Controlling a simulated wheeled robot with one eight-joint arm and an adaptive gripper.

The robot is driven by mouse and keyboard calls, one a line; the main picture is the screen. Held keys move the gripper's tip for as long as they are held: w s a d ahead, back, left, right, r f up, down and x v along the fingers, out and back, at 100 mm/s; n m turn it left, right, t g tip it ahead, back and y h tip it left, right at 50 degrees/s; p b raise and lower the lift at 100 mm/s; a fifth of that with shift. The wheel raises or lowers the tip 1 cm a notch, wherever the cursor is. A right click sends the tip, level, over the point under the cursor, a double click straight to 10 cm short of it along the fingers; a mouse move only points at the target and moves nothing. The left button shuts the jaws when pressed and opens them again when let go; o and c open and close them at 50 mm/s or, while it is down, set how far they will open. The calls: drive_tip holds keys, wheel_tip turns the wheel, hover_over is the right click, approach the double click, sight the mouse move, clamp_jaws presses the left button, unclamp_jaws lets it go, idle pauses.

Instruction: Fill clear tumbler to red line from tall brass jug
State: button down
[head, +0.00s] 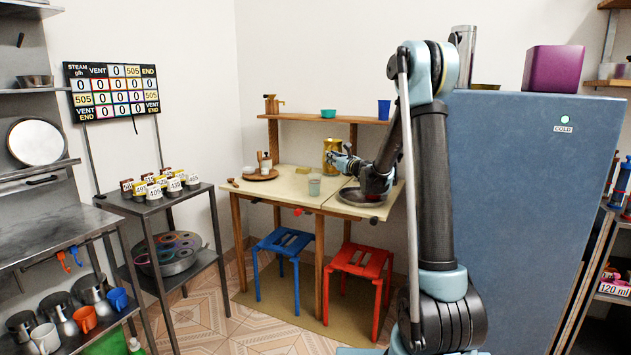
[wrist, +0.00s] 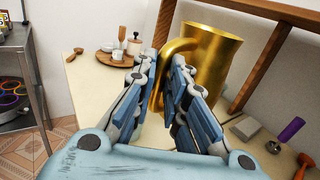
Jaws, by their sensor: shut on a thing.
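The tall brass jug (head: 330,152) is at the back of the cream-topped table, and its body (wrist: 210,55) fills the upper middle of the wrist view. My gripper (head: 346,161) is at the jug's right side in the head view. In the wrist view its fingers (wrist: 168,95) are shut on the jug's curved handle. The jug looks roughly upright; I cannot tell whether its base touches the table. The clear tumbler (head: 314,184) stands on the table in front of and left of the jug. Its red line and any contents are too small to make out.
A round wooden board (head: 261,174) with small jars sits at the table's back left. A dark pan (head: 360,197) lies below my wrist at the right. A shelf (head: 320,118) runs above the table. A blue fridge (head: 530,200) stands to the right.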

drive_tip(key=shift+r, duration=0.1)
drive_tip(key=shift+r, duration=1.95)
